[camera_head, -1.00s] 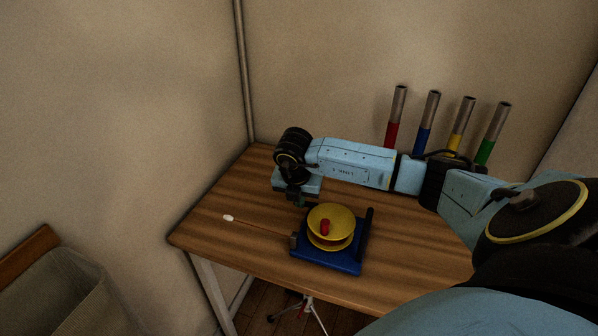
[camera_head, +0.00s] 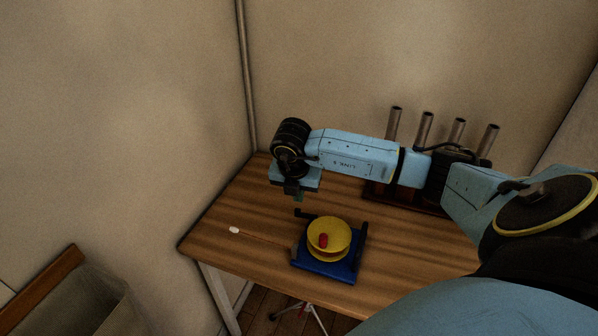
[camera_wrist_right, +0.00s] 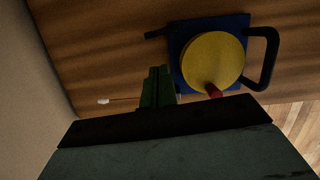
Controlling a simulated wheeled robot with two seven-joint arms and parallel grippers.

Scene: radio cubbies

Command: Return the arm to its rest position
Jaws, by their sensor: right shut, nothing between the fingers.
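My right arm reaches in from the right in the head view, above the table. Its gripper (camera_head: 298,196) points down above the table, behind and left of the blue-based device. In the right wrist view the green fingers (camera_wrist_right: 158,88) are together with nothing between them. The device has a yellow spool (camera_head: 328,238) with a red knob (camera_head: 323,240) on a blue base (camera_head: 325,268); it also shows in the wrist view (camera_wrist_right: 212,60). The gripper is apart from it. A thin line runs from the device to a small white tag (camera_head: 234,230). My left gripper is not in view.
The wooden table (camera_head: 225,215) stands in a wall corner. A rack with several upright metal-topped tubes (camera_head: 424,130) is at the back right, partly behind my arm. A bin (camera_head: 75,300) is on the floor at lower left. The table's left part is mostly clear.

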